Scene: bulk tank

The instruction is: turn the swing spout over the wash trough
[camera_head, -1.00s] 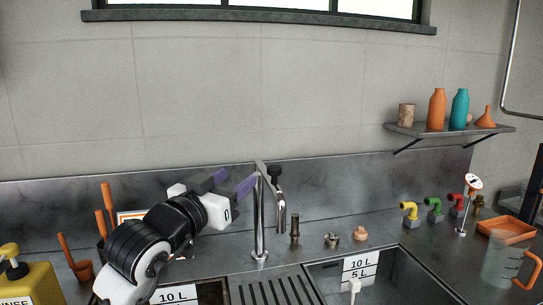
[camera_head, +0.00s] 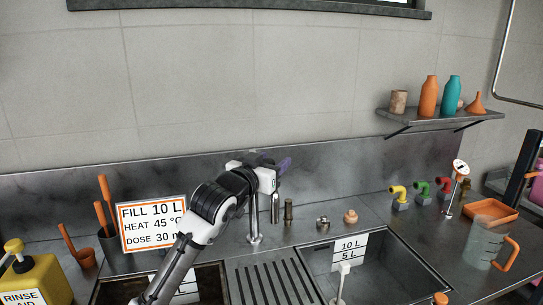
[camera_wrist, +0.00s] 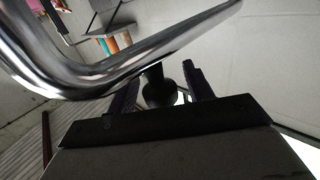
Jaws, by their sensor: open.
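The swing spout is chrome; its post (camera_head: 254,222) stands upright behind the ridged drainboard between two basins. Its downturned outlet (camera_head: 275,207) shows just right of the post; my gripper hides its top. My gripper (camera_head: 284,164) is open at the top of the spout. In the wrist view, the chrome spout tube (camera_wrist: 110,75) crosses close before my gripper (camera_wrist: 160,92), and a dark knob (camera_wrist: 158,88) shows between the fingers. I cannot tell whether they touch. The right basin (camera_head: 385,270) has 10 L and 5 L labels; my arm partly covers the left basin (camera_head: 210,275). Which is the wash trough is unclear.
A sign (camera_head: 150,222) reading fill 10 L stands left behind my arm. A yellow rinse-aid bottle (camera_head: 35,280) is at lower left. Coloured taps (camera_head: 421,190), a dial thermometer (camera_head: 459,170) and a clear jug (camera_head: 485,243) stand right. A wall shelf (camera_head: 440,118) holds bottles.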

